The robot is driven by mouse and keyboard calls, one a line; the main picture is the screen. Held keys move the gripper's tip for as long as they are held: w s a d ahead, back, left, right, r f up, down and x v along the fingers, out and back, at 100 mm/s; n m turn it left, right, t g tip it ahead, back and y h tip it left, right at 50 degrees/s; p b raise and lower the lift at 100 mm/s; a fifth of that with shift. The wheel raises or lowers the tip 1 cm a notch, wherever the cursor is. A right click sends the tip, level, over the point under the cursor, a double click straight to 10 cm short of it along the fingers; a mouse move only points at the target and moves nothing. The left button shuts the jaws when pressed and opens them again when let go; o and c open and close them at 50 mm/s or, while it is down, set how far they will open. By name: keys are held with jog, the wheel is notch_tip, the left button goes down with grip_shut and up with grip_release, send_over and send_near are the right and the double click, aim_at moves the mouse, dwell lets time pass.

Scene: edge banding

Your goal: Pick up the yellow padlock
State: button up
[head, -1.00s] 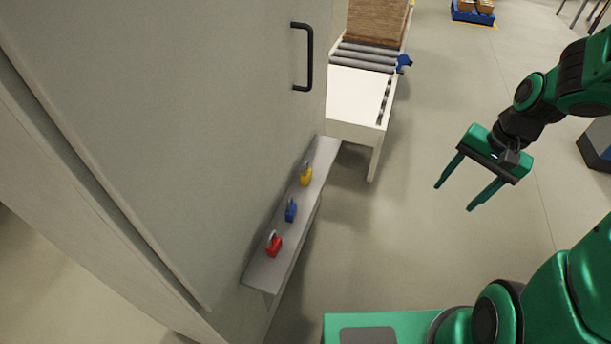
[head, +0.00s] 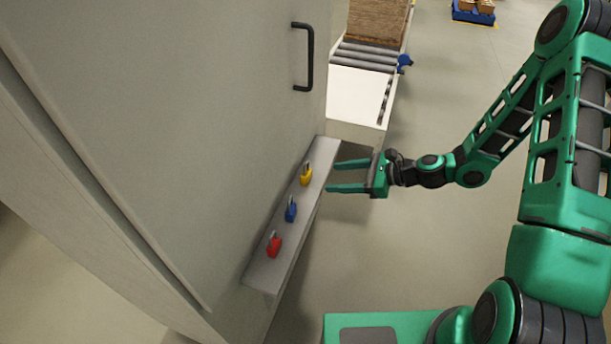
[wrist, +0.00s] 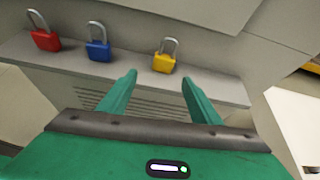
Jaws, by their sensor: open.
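The yellow padlock (head: 306,176) stands upright on a narrow grey shelf (head: 262,270) fixed to the cabinet side, at the shelf's far end. My gripper (head: 330,176) is open and empty just to the right of it, fingers pointing left toward the shelf. In the wrist view the yellow padlock (wrist: 164,62) shows ahead of the fingertips, between their lines, with its shackle up. My gripper's fingers (wrist: 160,82) are apart and do not touch it.
A blue padlock (head: 290,211) and a red padlock (head: 273,246) stand nearer on the same shelf. The cabinet wall with a black handle (head: 308,57) rises behind the shelf. A white roller conveyor (head: 357,95) stands just beyond.

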aim_at(310, 175)
jog(key=shift+m+t, duration=0.3)
jog(key=shift+m, duration=0.5)
jog(key=x, duration=1.2)
jog(key=shift+w+r, duration=0.15)
jog(key=shift+r, duration=0.2)
jog(key=shift+c, duration=0.4)
jog(key=c, duration=1.1)
jog(key=shift+r, duration=0.1)
